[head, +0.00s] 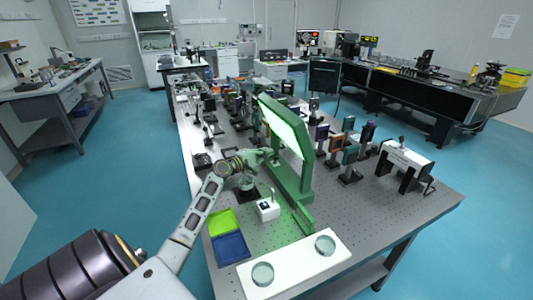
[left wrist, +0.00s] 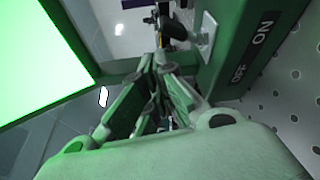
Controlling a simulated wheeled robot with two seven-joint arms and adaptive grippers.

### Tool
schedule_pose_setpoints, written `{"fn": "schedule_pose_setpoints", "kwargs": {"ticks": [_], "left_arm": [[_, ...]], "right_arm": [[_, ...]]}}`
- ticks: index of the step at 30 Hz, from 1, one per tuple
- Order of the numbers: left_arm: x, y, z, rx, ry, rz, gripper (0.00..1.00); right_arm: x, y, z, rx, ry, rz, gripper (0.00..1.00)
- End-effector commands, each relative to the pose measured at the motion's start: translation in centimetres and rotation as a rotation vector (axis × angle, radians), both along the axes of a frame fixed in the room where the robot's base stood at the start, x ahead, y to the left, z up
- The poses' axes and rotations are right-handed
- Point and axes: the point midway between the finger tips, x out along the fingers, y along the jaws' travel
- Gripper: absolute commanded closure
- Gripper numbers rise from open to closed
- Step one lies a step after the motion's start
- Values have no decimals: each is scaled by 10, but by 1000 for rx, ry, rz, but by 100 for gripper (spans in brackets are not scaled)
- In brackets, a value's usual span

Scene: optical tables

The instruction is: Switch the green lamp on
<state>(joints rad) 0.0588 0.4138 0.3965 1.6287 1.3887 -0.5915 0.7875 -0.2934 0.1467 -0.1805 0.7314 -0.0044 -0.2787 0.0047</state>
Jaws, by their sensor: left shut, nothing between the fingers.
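The green lamp (head: 307,150) stands on the optical table; its slanted panel glows bright and green light falls on the table around it. In the left wrist view the glowing panel (left wrist: 40,60) fills the upper left. The lamp's green housing with a black ON/OFF label (left wrist: 252,48) is at upper right, with a metal switch plate (left wrist: 207,36) beside it. My left gripper (head: 270,158) is close to the lamp's near left side; its closed, empty fingers (left wrist: 160,58) point toward the area just left of the switch plate. Contact with the switch cannot be told. My right gripper is not in view.
A small white block (head: 268,209) stands below my left gripper. Yellow-green (head: 222,223) and blue (head: 230,249) trays lie at the near left. A white board (head: 293,268) with two glass dishes is at the front. Several optics mounts (head: 350,160) crowd the area behind the lamp.

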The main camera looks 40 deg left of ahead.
Motion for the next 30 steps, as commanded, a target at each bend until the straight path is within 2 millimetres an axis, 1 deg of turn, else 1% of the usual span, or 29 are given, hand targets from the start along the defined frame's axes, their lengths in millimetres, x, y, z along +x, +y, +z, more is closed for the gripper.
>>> {"fn": "schedule_pose_setpoints", "kwargs": {"ticks": [8,30], "left_arm": [[-21,3,0,-1,1,0,100],[-93,14,5,0,1,1,100]], "right_arm": [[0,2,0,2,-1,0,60],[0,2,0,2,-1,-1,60]]}}
